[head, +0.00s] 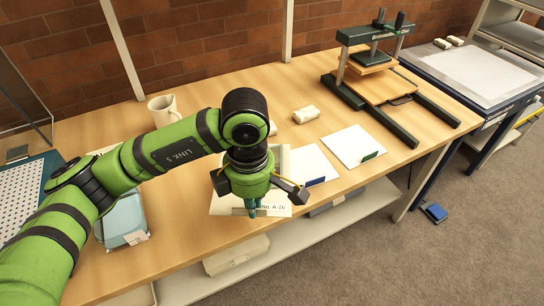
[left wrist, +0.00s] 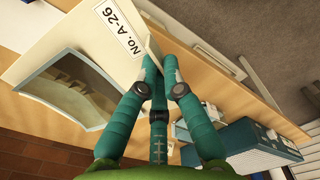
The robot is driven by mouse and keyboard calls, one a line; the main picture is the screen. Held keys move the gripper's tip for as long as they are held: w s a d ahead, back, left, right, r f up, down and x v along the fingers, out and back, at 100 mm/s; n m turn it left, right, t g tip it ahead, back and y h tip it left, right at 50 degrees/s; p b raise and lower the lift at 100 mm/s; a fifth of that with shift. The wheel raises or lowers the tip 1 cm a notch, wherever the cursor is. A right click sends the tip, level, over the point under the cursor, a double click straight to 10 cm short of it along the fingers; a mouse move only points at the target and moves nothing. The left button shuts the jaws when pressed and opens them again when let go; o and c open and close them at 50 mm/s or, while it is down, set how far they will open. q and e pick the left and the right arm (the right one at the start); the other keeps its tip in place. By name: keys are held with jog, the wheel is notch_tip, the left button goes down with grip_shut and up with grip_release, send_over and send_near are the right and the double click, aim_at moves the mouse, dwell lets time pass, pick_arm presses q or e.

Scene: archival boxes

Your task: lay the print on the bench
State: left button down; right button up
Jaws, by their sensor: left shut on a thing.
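A-26". It lies mostly behind my left arm and gripper in the head view, over the front part of the wooden bench (head: 215,87). My left gripper (head: 252,209) points down and is shut on the print's edge near the label. In the left wrist view the print (left wrist: 88,60) reaches up and left from my closed fingers (left wrist: 150,70). I cannot tell whether the print touches the bench. My right gripper is not in view.
A white mug (head: 163,109) stands behind my arm. White blocks (head: 306,114) and two tabbed sheets, one blue-tabbed (head: 312,163) and one green-tabbed (head: 354,145), lie right of the print. A press (head: 372,75) stands farther right. A pale blue box (head: 124,220) sits at left.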

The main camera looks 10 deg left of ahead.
aim_at(268, 216)
pick_arm(q)
jog(key=d+n, duration=0.2)
jog(key=n, duration=0.2)
jog(key=shift+s+d+f+n, duration=0.1)
jog(key=shift+d+f+n, duration=0.15)
jog(key=shift+d+n, duration=0.25)
jog(key=shift+n, duration=0.3)
jog(key=shift+f, duration=0.2)
jog(key=w+a+f, duration=0.2)
jog(key=w+a+f+p, duration=0.1)
jog(key=w+a+f, duration=0.1)
jog(key=w+a, duration=0.1)
jog(key=w+a+f+p, duration=0.1)
jog(key=w+a+f, duration=0.1)
jog(key=a, duration=0.1)
jog(key=shift+w+a+f, duration=0.15)
jog(key=shift+w, duration=0.2)
jog(key=shift+w+a+f, duration=0.1)
jog(key=shift+f, duration=0.1)
notch_tip(268, 216, down, 3)
jog(key=shift+f+p, duration=0.1)
jog(key=shift+p, duration=0.55)
jog(key=shift+f, duration=0.3)
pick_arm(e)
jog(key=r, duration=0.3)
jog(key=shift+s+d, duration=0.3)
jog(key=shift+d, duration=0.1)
